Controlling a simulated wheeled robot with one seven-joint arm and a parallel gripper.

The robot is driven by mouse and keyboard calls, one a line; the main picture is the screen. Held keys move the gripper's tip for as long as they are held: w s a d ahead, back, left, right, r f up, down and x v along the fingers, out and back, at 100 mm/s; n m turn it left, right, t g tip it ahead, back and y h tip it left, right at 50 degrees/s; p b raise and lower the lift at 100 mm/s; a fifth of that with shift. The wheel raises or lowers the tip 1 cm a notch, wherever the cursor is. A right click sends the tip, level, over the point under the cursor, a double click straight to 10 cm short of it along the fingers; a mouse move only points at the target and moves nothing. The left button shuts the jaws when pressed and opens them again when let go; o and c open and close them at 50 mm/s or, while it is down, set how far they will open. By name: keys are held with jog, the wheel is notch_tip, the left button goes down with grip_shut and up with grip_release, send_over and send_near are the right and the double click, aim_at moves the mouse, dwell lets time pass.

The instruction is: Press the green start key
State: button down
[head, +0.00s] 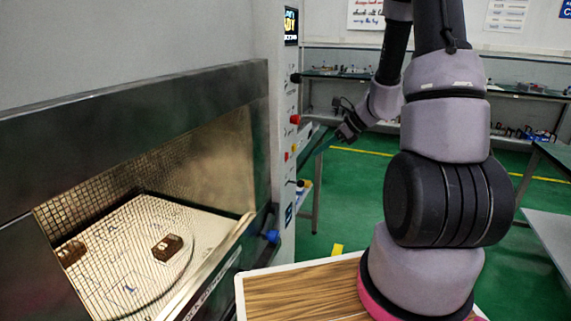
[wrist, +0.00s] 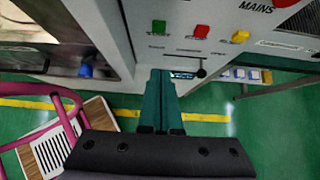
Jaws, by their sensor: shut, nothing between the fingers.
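The green start key (wrist: 158,27) is on the pale control panel (wrist: 222,18) in the wrist view, left of a red key (wrist: 201,31) and a yellow key (wrist: 240,36). I cannot make out the green key in the head view. My gripper (wrist: 162,74) is shut and empty, its dark green fingers together. In the wrist view its fingertips show below the green key in the picture, near the panel's lower edge. In the head view my gripper (head: 308,154) is beside the panel. I see no contact with the key.
The microwave chamber (head: 150,250) is left of the panel, with brown blocks (head: 167,245) behind its mesh. A blue knob (head: 271,237) sticks out by its door. A black lever (wrist: 202,72) is right of my fingertips. Green floor is open behind my arm.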

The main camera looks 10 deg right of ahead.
jog(key=shift+a, duration=0.1)
jog(key=w+a+r+x, duration=0.1)
jog(key=r+x, duration=0.1)
jog(key=x, duration=1)
jog(key=shift+w+a+f, duration=0.2)
jog(key=shift+a+f, duration=0.05)
jog(key=shift+a, duration=0.3)
